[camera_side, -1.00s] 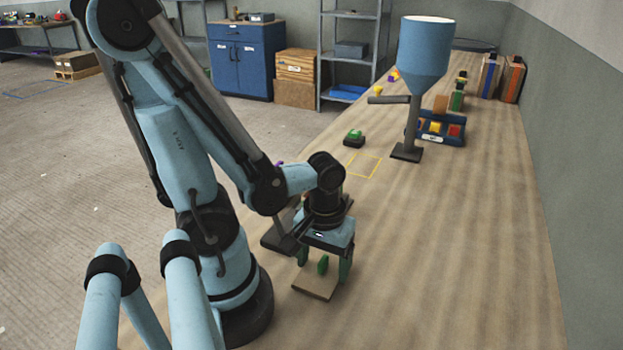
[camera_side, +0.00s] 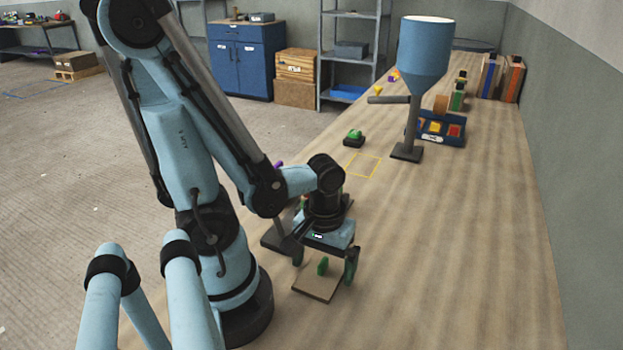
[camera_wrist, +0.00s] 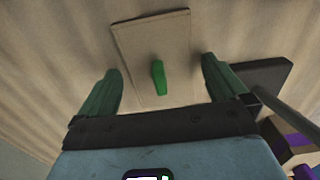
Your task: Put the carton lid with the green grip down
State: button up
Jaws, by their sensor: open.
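The carton lid (camera_side: 312,288) is a flat tan rectangle lying on the bench near my base, with an upright green grip (camera_side: 322,266) at its middle. In the wrist view the lid (camera_wrist: 140,38) lies ahead of my gripper, and the green grip (camera_wrist: 159,78) stands between the fingers. My gripper (camera_side: 323,274) is open above the lid, pointing down, with one dark green finger on each side of the grip. In the wrist view there is a clear gap between the grip and each finger.
A dark flat base (camera_wrist: 262,76) lies close to the right finger in the wrist view. A blue hopper on a stand (camera_side: 424,55), a block rack (camera_side: 442,130) and a green-topped item (camera_side: 354,138) stand farther along. A yellow outline (camera_side: 363,166) is empty. The bench's right side is clear.

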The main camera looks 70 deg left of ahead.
aim_at(323, 262)
jog(key=shift+r, duration=5.95)
jog(key=w+d+r+m+t, duration=0.1)
jog(key=w+m+t, duration=0.6)
jog(key=w+m, duration=0.2)
jog(key=shift+w+d+r, duration=0.3)
jog(key=shift+w+d, duration=0.05)
jog(key=shift+w, duration=0.65)
